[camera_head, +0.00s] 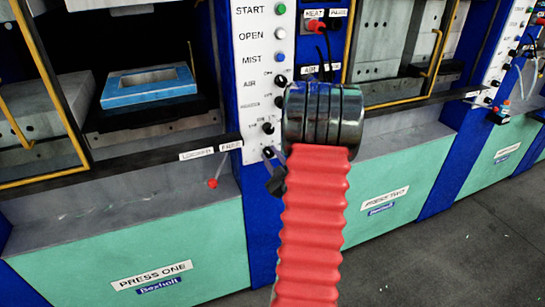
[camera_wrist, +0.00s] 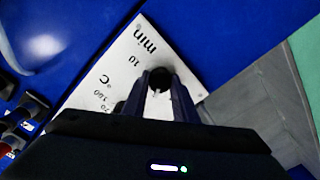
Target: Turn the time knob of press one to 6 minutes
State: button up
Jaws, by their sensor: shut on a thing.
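Press one (camera_head: 150,272) stands at the left in the head view, with its white control panel (camera_head: 252,60) at its right side. The panel bears START, OPEN and MIST buttons above several small black knobs. In the wrist view, the time knob (camera_wrist: 160,76) is a dark round knob beside the "min" and "10" marks. My gripper (camera_wrist: 161,86) is shut on this knob, with one finger on each side of it. The knob's pointer and exact setting cannot be read. In the head view my red-sleeved arm and dark wrist hide part of the panel's right side.
A lever with a red ball (camera_head: 213,183) sits left of the panel's lower end, under the LOCKED and FREE labels. Grey floor (camera_head: 450,255) lies open at lower right.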

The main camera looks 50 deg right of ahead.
jog(key=shift+m, duration=0.9)
jog(key=o, duration=1)
jog(key=shift+o, duration=0.2)
jog(key=v, duration=1.4)
jog(key=shift+w+d+f, duration=0.1)
